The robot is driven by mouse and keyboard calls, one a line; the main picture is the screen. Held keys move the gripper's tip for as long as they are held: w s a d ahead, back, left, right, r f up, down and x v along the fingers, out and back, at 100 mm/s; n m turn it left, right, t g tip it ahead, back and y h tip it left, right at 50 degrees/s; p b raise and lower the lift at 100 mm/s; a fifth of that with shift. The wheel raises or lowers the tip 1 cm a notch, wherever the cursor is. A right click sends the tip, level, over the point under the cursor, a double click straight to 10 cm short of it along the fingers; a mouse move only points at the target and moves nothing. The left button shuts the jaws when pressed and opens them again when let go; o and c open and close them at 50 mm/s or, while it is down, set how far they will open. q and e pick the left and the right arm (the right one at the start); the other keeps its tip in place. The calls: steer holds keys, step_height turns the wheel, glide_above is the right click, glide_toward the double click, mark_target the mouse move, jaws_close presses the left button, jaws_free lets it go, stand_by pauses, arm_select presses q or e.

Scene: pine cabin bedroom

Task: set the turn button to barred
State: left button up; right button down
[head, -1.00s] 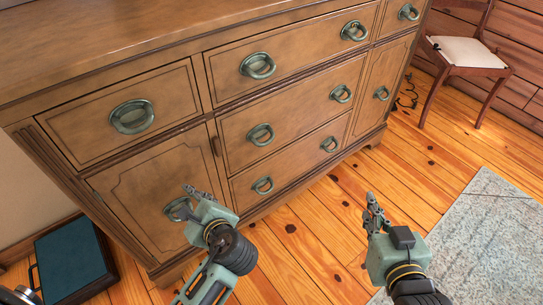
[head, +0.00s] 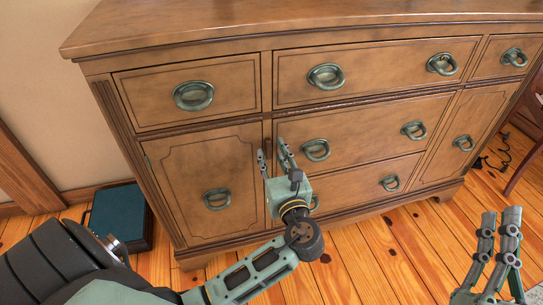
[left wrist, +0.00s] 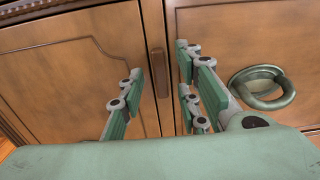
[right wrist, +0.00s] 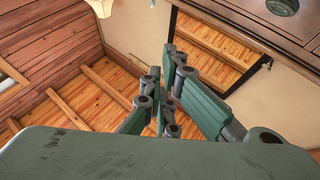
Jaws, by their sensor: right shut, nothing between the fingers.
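The turn button is a small brown wooden bar (left wrist: 159,73) on the sideboard, at the seam between the left door and the drawers. It stands upright, its long side along the seam. In the head view the button (head: 267,146) shows small and partly covered by my gripper. My left gripper (head: 273,150) is open in front of it. In the left wrist view its fingers (left wrist: 158,62) are spread, one either side of the button, with no contact visible. The left door (head: 206,170) is closed. My right gripper (head: 500,217) is shut and empty, low at the right.
Ring handles sit on the drawers and doors; one drawer handle (left wrist: 262,86) is right of my left fingers. Cables (head: 497,155) lie on the floor at the right. The front floor is clear.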

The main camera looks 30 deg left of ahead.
arm_select(q)
steer(key=shift+w+a, duration=0.4)
steer(key=shift+a, duration=0.1)
steer(key=shift+c, duration=0.3)
jaws_close()
